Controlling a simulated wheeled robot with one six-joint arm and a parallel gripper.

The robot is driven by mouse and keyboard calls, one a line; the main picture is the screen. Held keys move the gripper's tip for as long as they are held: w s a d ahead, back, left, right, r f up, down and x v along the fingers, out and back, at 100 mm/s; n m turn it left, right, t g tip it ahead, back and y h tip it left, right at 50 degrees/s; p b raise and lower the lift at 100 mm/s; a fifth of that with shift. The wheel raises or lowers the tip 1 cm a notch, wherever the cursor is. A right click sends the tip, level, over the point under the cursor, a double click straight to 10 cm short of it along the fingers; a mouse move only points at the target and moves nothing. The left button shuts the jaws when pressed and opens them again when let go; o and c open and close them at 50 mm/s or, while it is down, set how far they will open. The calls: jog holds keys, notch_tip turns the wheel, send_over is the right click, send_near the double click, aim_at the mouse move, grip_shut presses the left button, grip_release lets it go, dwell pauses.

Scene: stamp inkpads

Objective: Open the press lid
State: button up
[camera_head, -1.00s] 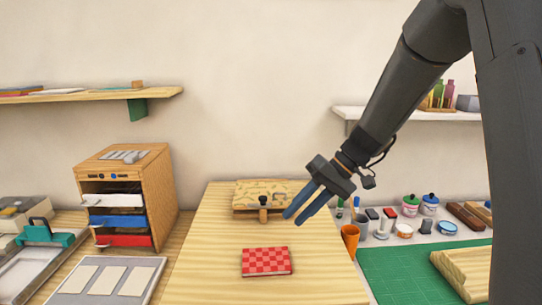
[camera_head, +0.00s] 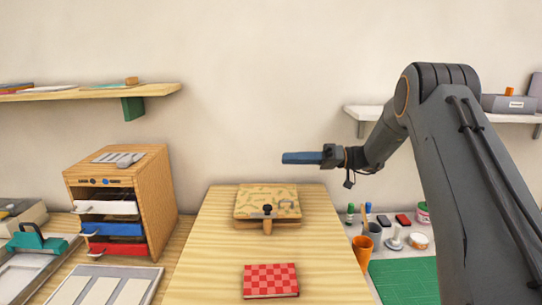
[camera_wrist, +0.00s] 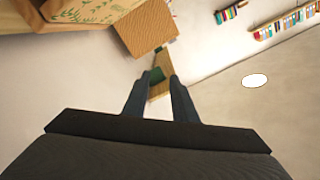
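The press (camera_head: 283,223) stands at the far end of the wooden table in the head view. Its patterned, light wooden lid (camera_head: 262,195) appears to lie down flat over the base. A black knob with a wooden stem (camera_head: 267,211) shows at the front middle. In the wrist view, a panel with green leaf markings (camera_wrist: 90,10) fills the top left. My gripper (camera_head: 284,158) is in the air above the press's back right, its fingers pointing left. A gap shows between the fingers in the wrist view (camera_wrist: 160,78), with nothing held.
A red checkered pad (camera_head: 270,280) lies in front of the press, with bare tabletop between. A wooden drawer cabinet (camera_head: 158,200) stands to the left. An orange cup (camera_head: 363,252), small bottles and a green mat (camera_head: 405,282) are to the right. Two wall shelves hang behind.

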jog(key=a+p, duration=0.3)
jog(key=a, duration=0.3)
jog(key=shift+s+a+f, duration=0.15)
jog(key=shift+s+f, duration=0.1)
jog(key=shift+f, duration=0.15)
grip_shut()
jog(key=c, duration=0.6)
grip_release()
dwell(0.4)
jog(key=o, duration=0.6)
